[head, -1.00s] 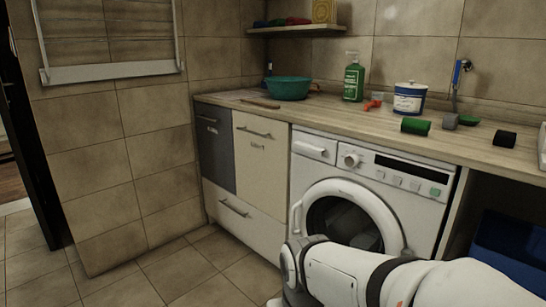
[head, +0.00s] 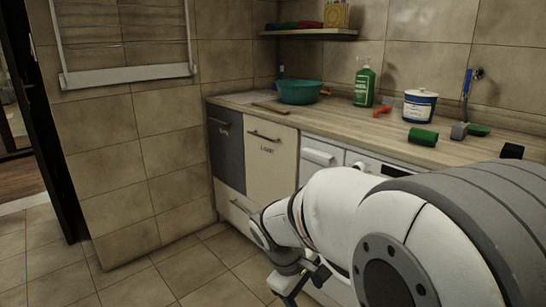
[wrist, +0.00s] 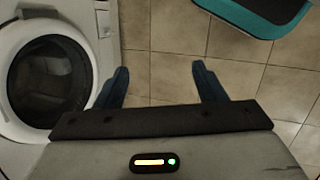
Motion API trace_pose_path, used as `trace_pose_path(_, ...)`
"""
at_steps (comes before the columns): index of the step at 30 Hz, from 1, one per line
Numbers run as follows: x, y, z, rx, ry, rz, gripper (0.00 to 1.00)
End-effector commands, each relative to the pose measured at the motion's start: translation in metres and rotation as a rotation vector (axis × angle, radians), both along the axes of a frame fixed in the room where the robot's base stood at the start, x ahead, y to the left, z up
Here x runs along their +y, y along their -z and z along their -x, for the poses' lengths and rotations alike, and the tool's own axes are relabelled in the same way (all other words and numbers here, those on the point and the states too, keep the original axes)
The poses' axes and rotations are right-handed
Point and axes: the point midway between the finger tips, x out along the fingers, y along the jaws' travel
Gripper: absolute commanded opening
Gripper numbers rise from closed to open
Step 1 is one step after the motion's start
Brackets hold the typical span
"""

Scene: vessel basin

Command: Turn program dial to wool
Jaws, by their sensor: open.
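The white washing machine (head: 321,152) stands under the counter, and my arm hides most of its front in the head view. A small part of the program dial seems to show just above my arm, but its setting cannot be read. In the wrist view the washer's round dark door (wrist: 50,80) is at the left; I cannot make out the dial there. My gripper (wrist: 161,85) is open and empty, with its two blue fingers apart over floor tiles, to the side of the door. In the head view my gripper (head: 304,287) is low in front of the cabinets and washer.
A teal-rimmed dark object (wrist: 262,12) is at the wrist view's top right. Floor at left is clear.

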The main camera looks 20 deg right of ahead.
Motion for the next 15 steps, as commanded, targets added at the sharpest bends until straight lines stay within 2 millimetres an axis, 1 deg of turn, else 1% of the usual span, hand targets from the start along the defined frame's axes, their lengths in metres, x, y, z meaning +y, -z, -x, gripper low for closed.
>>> trace_pose_path(1, -0.02, -0.023, -0.016, 0.073, -0.092, 0.069, 0.64)
trace_pose_path(2, -0.033, -0.029, -0.026, 0.117, -0.153, 0.111, 0.64)
trace_pose_path(3, -0.05, -0.038, -0.038, 0.178, -0.234, 0.166, 0.64)
trace_pose_path(5, -0.074, -0.05, -0.058, 0.276, -0.354, 0.247, 0.64)
trace_pose_path(6, -0.09, -0.057, -0.072, 0.343, -0.432, 0.298, 0.64)
trace_pose_path(8, -0.114, -0.068, -0.093, 0.451, -0.549, 0.372, 0.64)
trace_pose_path(9, -0.129, -0.075, -0.108, 0.524, -0.624, 0.419, 0.64)
trace_pose_path(11, -0.151, -0.083, -0.13, 0.639, -0.734, 0.488, 0.64)
trace_pose_path(12, -0.165, -0.089, -0.145, 0.719, -0.807, 0.532, 0.64)
trace_pose_path(14, -0.185, -0.096, -0.168, 0.841, -0.909, 0.596, 0.64)
trace_pose_path(15, -0.197, -0.099, -0.183, 0.924, -0.977, 0.638, 0.64)
